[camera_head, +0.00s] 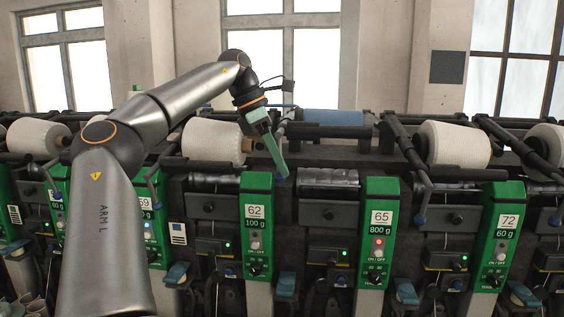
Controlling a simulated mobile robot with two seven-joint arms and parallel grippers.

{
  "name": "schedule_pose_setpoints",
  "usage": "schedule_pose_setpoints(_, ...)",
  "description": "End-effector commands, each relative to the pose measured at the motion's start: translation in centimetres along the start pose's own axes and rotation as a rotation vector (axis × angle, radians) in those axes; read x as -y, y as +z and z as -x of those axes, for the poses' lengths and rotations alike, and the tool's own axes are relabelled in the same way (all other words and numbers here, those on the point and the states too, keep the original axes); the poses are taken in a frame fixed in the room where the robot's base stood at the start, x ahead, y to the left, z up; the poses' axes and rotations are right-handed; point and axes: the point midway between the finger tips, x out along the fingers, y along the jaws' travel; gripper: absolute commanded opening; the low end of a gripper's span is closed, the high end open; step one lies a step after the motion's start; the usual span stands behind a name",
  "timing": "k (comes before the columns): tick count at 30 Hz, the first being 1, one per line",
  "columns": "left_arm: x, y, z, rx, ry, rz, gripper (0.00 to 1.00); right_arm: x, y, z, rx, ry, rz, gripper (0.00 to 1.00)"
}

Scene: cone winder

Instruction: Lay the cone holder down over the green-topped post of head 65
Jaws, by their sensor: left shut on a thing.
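The head 65 panel (381,218) is a green-topped post right of the middle, with an 800 g label and a red light. The cone holder (340,131) is a dark bar behind and left of it, above the drum, with a blue package (333,117) at it. My left gripper (279,168) points down at the holder's left side, left of post 65 and close above post 62. My right gripper is out of view.
Green posts of head 62 (256,220) and head 72 (501,235) stand on either side. White cones (453,145) sit at neighbouring heads, another at the left (212,141). Dark arms and rails run along the machine. Windows and a wall are behind.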

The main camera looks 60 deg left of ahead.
Motion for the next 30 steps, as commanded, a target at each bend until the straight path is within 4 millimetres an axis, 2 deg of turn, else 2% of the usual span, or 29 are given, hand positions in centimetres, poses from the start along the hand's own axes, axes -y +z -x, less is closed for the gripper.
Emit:
schedule_pose_setpoints(18, 0.01, -0.19, -0.09, -0.023, 0.000, -0.001, 0.00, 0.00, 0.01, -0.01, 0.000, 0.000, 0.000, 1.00)
schedule_pose_setpoints(19, 0.01, -0.19, -0.09, -0.023, 0.000, -0.001, 0.35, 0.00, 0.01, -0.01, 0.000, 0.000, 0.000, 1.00)
schedule_pose_setpoints(21, 0.01, -0.18, -0.08, -0.023, 0.000, -0.001, 0.43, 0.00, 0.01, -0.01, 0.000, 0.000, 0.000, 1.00)
schedule_pose_setpoints(22, 0.01, -0.18, -0.07, -0.023, 0.000, -0.001, 0.46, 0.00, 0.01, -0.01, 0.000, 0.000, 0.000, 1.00)
schedule_pose_setpoints(30, -0.02, -0.12, 0.09, -0.021, 0.003, -0.001, 0.46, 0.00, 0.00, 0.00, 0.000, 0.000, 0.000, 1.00)
